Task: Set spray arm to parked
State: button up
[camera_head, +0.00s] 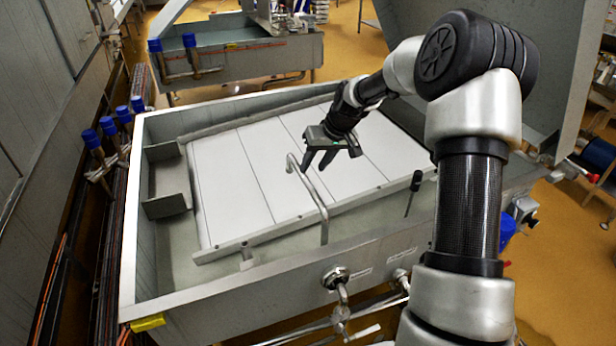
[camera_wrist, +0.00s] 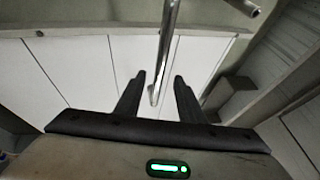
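The spray arm looks to be the bent bare-metal pipe (camera_head: 322,212). It rises at the vat's near wall and leans back left over the white panels, with a hooked end near the middle. In the wrist view the pipe (camera_wrist: 166,45) comes down from the top, and its end appears between my fingers. My gripper (camera_head: 318,164) is over the panels, just right of and behind the pipe's hooked end in the head view. In the wrist view my gripper (camera_wrist: 159,77) has its two black fingers apart with nothing clasped. I cannot tell the depth between fingertips and pipe.
The steel vat (camera_head: 250,290) surrounds the white panels (camera_head: 230,185). A black-handled lever (camera_head: 413,190) stands at its right side, and a valve (camera_head: 338,280) is on its front. Blue-capped fittings (camera_head: 108,125) line the left. Another steel vat (camera_head: 240,60) stands behind.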

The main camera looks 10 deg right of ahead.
aim_at(306, 178)
jog(key=x, duration=0.6)
grip_shut()
